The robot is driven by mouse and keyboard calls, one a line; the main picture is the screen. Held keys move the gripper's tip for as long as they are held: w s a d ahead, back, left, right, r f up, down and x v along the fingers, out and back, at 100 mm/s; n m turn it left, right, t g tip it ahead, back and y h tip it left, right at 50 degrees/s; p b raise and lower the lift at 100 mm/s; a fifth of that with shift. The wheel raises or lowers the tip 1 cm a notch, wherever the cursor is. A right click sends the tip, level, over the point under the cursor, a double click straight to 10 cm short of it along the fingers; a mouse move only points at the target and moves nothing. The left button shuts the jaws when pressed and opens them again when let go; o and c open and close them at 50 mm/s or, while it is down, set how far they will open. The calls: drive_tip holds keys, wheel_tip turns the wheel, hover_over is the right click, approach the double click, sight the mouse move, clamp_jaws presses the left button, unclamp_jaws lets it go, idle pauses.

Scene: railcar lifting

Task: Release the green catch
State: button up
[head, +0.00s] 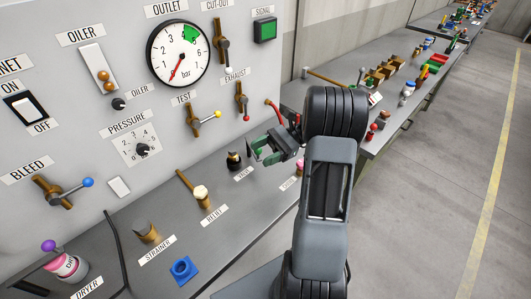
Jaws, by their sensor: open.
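My gripper (262,150) is open in front of the panel's lower right part, above the bench. Green shows on its jaws, and I see nothing held between them. I cannot pick out a green catch for certain. On the far bench a small green piece (451,45) stands upright, too small to make out. A green and red item lies in front of it. My gripper is well apart from both.
The grey panel (70,130) carries a gauge (179,54), valve levers and a green signal light (265,29). The floor at right is clear.

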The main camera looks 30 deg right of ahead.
drive_tip(key=shift+s+a+r, duration=0.1)
drive_tip(key=shift+s+r, duration=0.1)
drive_tip(key=shift+s, duration=0.25)
drive_tip(key=shift+s+a+r, duration=0.1)
drive_tip(key=shift+s+r, duration=0.1)
drive_tip(key=shift+s, duration=0.25)
